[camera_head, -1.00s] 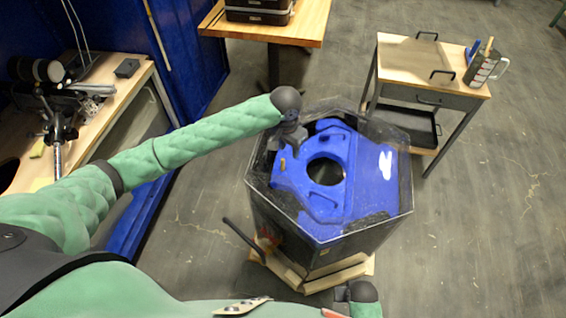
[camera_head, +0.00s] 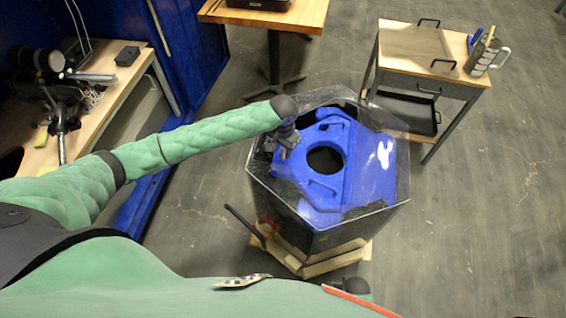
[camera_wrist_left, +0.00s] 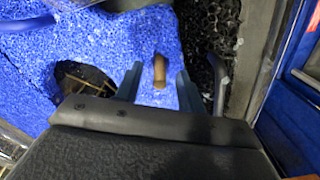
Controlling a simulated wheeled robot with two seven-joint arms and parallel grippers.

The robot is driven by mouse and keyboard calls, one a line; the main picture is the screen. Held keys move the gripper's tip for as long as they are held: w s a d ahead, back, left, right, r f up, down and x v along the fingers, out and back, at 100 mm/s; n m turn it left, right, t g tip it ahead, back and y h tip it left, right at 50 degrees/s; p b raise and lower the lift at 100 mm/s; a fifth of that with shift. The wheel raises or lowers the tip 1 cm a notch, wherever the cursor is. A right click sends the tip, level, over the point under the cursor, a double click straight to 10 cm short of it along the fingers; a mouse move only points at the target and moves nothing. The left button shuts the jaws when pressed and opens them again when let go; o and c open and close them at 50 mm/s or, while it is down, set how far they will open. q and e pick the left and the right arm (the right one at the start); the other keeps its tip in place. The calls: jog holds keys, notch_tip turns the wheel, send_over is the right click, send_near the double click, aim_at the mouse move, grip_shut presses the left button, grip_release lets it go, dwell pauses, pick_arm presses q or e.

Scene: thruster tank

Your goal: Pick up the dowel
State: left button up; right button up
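The dowel (camera_wrist_left: 159,70) is a short brown peg standing up from the bright blue foam-like block in the left wrist view. My left gripper (camera_wrist_left: 157,84) is open, with one finger on each side of the dowel and a gap on both sides. In the head view my left gripper (camera_head: 284,150) is over the left part of the blue block (camera_head: 322,190). The dowel cannot be made out there, apparently hidden by the gripper. My right gripper is not in view.
The block sits inside a dark tank (camera_head: 325,238) with a clear raised rim. Black porous material (camera_wrist_left: 207,28) lies beside the dowel. A wheel-less-looking side table (camera_head: 415,50) stands back right, holding a measuring jug (camera_head: 482,58). A cluttered workbench (camera_head: 105,115) is at left.

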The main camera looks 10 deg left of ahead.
pick_arm(q)
jog(key=shift+f, duration=0.2)
grip_shut()
jog(key=shift+r, duration=0.1)
